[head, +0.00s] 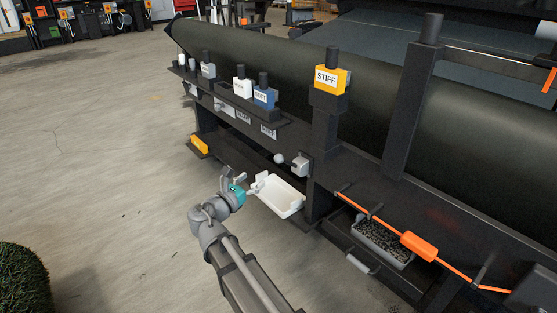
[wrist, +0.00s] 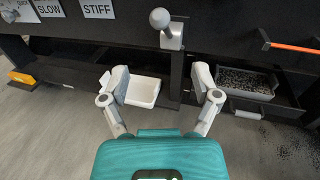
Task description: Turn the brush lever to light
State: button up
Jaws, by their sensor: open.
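A lever with a round grey knob (head: 279,159) projects from a pale mount (head: 300,166) on the dark machine frame. In the wrist view the knob (wrist: 159,18) is at top centre, with its mount (wrist: 172,37) just below right. I cannot tell a lever setting or a "light" mark. My gripper (head: 247,184) is open and empty, in front of and below the knob, apart from it. In the wrist view its fingers (wrist: 161,85) are spread wide, with the knob beyond them.
A white tray (head: 280,208) lies low below the lever. A black-granule drawer (head: 382,252) and an orange bar (head: 418,246) are to the right. A yellow STIFF block (head: 326,78) tops a post.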

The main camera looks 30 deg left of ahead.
aim_at(276, 161)
jog(key=w, duration=0.4)
jog(key=w+d, duration=0.1)
jog(key=w, duration=0.8)
jog(key=shift+w+d, duration=0.25)
jog(key=shift+c, duration=0.3)
grip_shut()
